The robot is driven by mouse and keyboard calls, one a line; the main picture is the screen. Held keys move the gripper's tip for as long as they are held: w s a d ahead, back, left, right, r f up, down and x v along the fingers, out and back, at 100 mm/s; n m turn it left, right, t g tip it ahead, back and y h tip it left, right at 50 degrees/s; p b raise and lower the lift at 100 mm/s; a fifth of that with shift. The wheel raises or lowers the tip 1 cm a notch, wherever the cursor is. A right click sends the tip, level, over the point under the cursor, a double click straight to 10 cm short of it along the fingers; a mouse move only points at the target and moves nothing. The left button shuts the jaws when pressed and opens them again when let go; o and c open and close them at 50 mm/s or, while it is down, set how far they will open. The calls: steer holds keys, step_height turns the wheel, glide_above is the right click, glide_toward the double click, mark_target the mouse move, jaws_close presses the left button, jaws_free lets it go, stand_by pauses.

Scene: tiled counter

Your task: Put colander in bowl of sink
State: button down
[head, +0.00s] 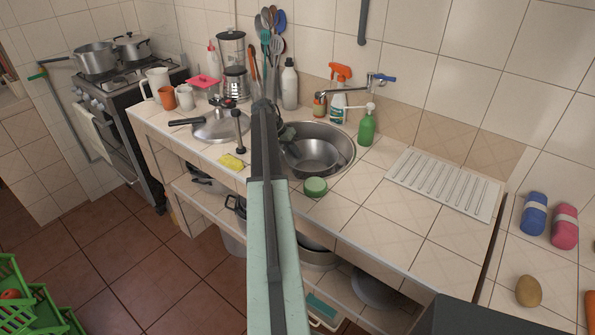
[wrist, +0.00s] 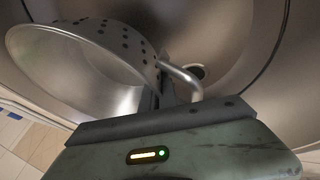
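The metal colander (head: 314,158) is inside the round sink bowl (head: 340,133) in the head view. In the wrist view the colander (wrist: 105,75) fills the left, with holes in its wall and a loop handle (wrist: 184,78). My gripper (head: 287,132) is at the colander's far-left edge, partly behind my arm. In the wrist view my gripper (wrist: 168,88) is at the rim beside the handle and looks shut on the colander. The drain (wrist: 197,71) shows beyond the handle. Whether the colander touches the sink floor is unclear.
A green sponge (head: 315,187) lies at the sink's front edge. A green soap bottle (head: 366,127), a spray bottle (head: 338,105) and the faucet (head: 375,80) stand behind and right. The drainboard (head: 441,185) is clear.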

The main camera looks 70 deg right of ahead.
mark_target(296, 159)
step_height(296, 159, down, 4)
steer(key=b, duration=0.4)
steer(key=shift+r, duration=0.25)
steer(key=shift+f, duration=0.2)
steer(key=c, duration=1.6)
jaws_free()
steer(key=shift+r, duration=0.2)
